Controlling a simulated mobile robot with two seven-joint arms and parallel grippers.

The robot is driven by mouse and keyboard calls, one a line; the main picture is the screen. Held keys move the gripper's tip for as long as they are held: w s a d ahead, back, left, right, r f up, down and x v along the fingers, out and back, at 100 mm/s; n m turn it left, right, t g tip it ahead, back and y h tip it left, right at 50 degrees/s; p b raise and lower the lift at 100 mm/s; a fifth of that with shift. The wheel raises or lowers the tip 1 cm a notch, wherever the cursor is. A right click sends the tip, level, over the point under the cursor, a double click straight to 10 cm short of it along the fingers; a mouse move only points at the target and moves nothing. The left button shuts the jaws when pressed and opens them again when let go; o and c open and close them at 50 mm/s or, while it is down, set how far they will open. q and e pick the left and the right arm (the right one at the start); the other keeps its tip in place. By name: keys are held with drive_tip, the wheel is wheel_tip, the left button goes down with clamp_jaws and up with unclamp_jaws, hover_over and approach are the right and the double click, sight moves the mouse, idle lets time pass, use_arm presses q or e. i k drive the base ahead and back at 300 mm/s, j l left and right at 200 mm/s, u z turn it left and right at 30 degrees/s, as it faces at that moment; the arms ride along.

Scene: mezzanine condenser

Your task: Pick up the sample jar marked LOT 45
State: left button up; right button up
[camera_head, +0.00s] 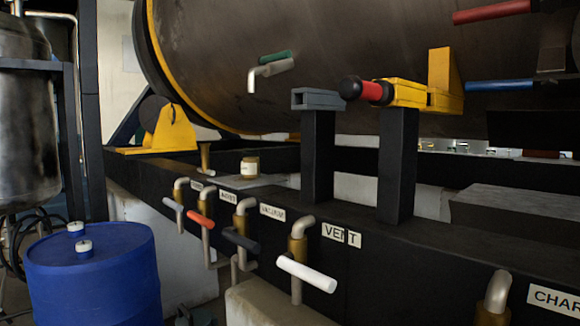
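A small amber jar (250,166) with a pale label and light lid stands upright on a grey ledge behind the black beam, left of the picture's centre. The writing on its label is too small to read, so I cannot tell whether it says LOT 45. No other jar is clearly visible. Neither of my grippers shows in the head view.
A black beam (150,186) crosses in front of the jar, with several valves and labels, including VENT (341,234). A brass fitting (205,155) stands left of the jar. Dark posts (318,155) rise to its right. A large dark drum (220,60) hangs above. A blue barrel (95,275) stands lower left.

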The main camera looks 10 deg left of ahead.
sight(251, 160)
drive_tip(key=i+j+z, duration=0.1)
drive_tip(key=j+z, duration=0.15)
drive_tip(key=j, duration=0.15)
drive_tip(key=i+j+z, duration=0.1)
drive_tip(key=j+z, duration=0.15)
drive_tip(key=j, duration=0.2)
drive_tip(key=i+j+z, duration=0.2)
drive_tip(key=j, duration=0.7)
drive_tip(key=j+z, duration=0.1)
drive_tip(key=j, duration=1.7)
